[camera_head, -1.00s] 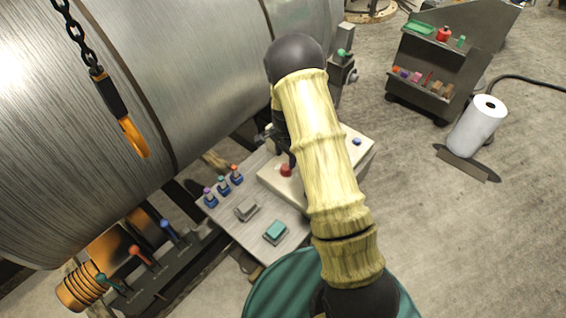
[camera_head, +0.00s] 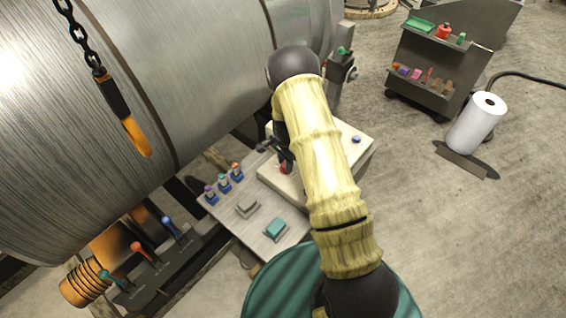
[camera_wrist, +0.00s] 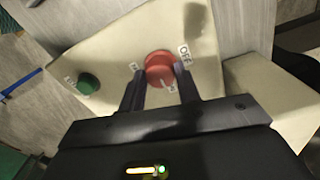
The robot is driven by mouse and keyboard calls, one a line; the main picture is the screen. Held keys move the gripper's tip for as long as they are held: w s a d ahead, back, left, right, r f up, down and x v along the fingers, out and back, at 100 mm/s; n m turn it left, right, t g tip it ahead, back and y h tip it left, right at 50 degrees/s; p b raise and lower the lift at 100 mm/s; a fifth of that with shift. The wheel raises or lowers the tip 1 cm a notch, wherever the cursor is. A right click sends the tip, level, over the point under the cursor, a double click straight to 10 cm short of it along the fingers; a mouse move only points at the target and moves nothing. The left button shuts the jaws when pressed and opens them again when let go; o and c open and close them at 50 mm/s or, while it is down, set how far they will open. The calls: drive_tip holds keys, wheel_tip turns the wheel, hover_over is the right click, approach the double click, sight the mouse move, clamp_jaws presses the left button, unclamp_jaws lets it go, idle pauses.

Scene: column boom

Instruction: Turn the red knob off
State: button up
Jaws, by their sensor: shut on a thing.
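The red knob (camera_head: 284,169) sits on a cream control box (camera_head: 278,185) beside the big steel cylinder. In the wrist view the red knob (camera_wrist: 158,66) is between the two dark fingers of my gripper (camera_wrist: 158,84), which is shut on it. An "OFF" label (camera_wrist: 184,54) lies just right of the knob, and another partly hidden label is on its left. A white mark shows on the knob's near side, toward the right finger. In the head view my gripper (camera_head: 284,157) is at the knob, partly hidden by my arm.
A green knob (camera_wrist: 88,83) is left of the red one on the same box. A grey panel (camera_head: 248,225) beside it carries small coloured switches and a teal button (camera_head: 276,229). Open floor lies right, with a cart (camera_head: 435,70) and paper roll (camera_head: 477,122).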

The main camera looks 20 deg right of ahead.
drive_tip(key=shift+f+n+b, duration=0.1)
drive_tip(key=shift+n+b, duration=0.35)
drive_tip(key=shift+n, duration=0.05)
drive_tip(key=n+b, duration=0.2)
drive_tip(key=shift+n, duration=0.4)
drive_tip(key=n+b, duration=0.3)
drive_tip(key=n, duration=0.2)
drive_tip(key=shift+s, duration=0.1)
drive_tip(key=n+b, duration=0.1)
drive_tip(key=n, duration=0.3)
drive_tip(key=shift+n+b, duration=0.3)
drive_tip(key=shift+n, duration=0.1)
drive_tip(key=n, duration=0.4)
drive_tip(key=shift+t+b, duration=0.3)
drive_tip(key=shift+b, duration=0.1)
drive_tip(key=shift+n, duration=0.3)
drive_tip(key=o, duration=1)
drive_tip(key=shift+a, duration=0.1)
